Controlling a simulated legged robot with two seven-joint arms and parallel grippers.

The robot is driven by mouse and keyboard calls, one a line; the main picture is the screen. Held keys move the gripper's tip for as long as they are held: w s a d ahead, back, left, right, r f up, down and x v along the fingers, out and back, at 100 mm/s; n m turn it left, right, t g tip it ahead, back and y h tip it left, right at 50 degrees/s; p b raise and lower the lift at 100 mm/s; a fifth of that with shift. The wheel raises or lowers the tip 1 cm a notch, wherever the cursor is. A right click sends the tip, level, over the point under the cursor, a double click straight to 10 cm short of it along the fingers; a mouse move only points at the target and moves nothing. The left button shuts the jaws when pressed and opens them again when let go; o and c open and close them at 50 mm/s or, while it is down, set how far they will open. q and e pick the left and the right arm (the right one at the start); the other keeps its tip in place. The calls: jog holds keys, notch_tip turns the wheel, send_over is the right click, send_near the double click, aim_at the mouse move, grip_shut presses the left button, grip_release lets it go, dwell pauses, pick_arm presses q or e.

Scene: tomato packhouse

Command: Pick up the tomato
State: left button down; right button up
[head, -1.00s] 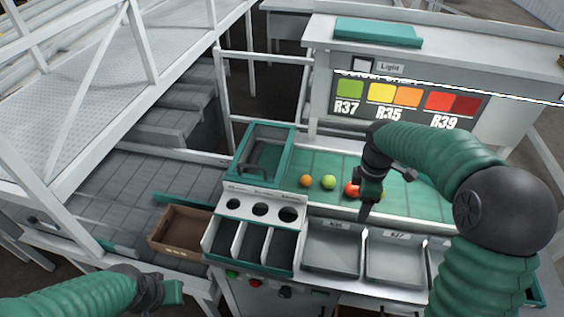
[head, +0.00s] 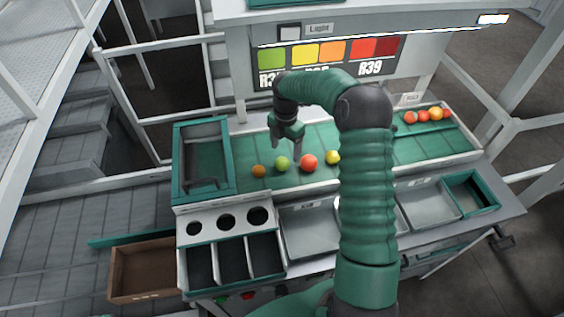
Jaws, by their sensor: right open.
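Tomatoes lie in a row on the green mat (head: 230,150): an orange-brown one (head: 259,171), a green one (head: 283,163), a red one (head: 308,162) and a yellow one (head: 333,157) partly hidden by my right arm. The task does not say which is meant. My right gripper (head: 285,147) is open and empty, pointing down just above and behind the green tomato in the picture. I cannot tell its exact height or whether it touches anything. Several more red and orange tomatoes (head: 423,116) sit at the mat's right end. My left gripper is out of view.
A green-framed box (head: 203,125) stands at the mat's left end. In front are a panel with three round holes (head: 227,222), divided bins (head: 232,263) and grey trays (head: 308,232). A brown crate (head: 143,270) sits at left. A colour chart (head: 328,58) stands behind.

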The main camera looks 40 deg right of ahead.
aim_at(282, 159)
jog(key=shift+w+a+f, duration=0.15)
jog(key=shift+a+f, duration=0.1)
jog(key=shift+f, duration=0.15)
jog(key=f, duration=0.1)
jog(key=a+f, duration=0.1)
jog(key=f+p, duration=0.1)
jog(key=shift+s+a+f, duration=0.1)
jog(key=shift+s+a, duration=0.25)
jog(key=shift+a, duration=0.05)
jog(key=shift+f, duration=0.35)
jog(key=shift+w+d+f, duration=0.2)
jog(key=shift+d+f, duration=0.1)
jog(key=shift+d, duration=0.05)
jog(key=shift+d+f, duration=0.1)
jog(key=shift+d, duration=0.15)
jog(key=c, duration=0.4)
jog(key=shift+s+a, duration=0.1)
jog(key=shift+a, duration=0.05)
jog(key=c, duration=0.4)
jog(key=shift+a+r, duration=0.2)
jog(key=shift+r, duration=0.1)
jog(key=shift+c, duration=1)
